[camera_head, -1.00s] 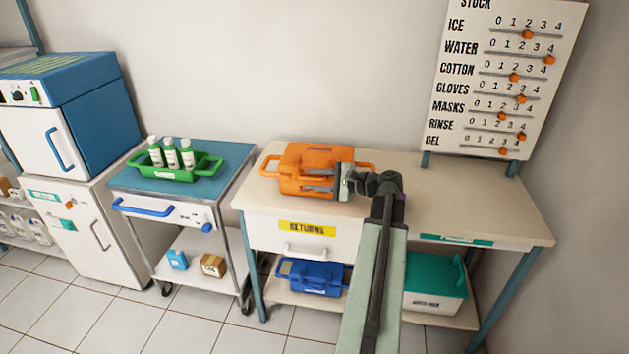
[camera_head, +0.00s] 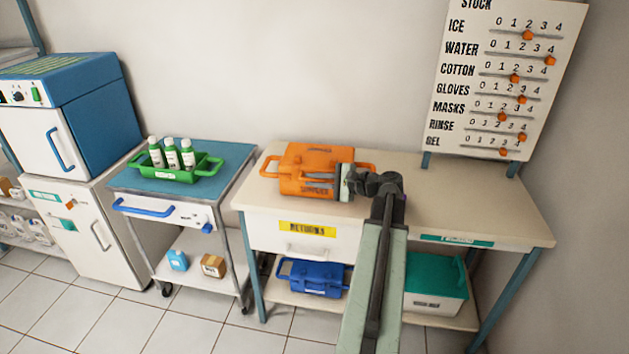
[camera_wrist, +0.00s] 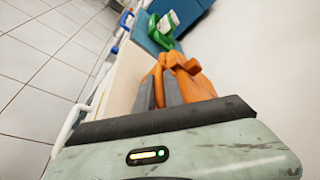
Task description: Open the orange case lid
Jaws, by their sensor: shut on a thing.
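The orange case (camera_head: 303,158) sits on the left part of the beige bench, with its lid (camera_head: 318,150) down. It has orange handles at its left and right sides. My gripper (camera_head: 316,181) reaches in from the right across the case's front. Its grey fingers are close together on an orange part at the front. In the wrist view, the orange case (camera_wrist: 200,84) lies ahead of my gripper (camera_wrist: 159,92), with orange showing between the two fingers. The exact part held is mostly hidden by the fingers.
The beige bench (camera_head: 450,203) is clear to the right of the case. A blue-topped cart on the left holds a green tray (camera_head: 205,168) with white bottles. A blue case (camera_head: 313,278) and a teal-lidded box (camera_head: 434,283) sit on the shelf below. A stock board stands behind.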

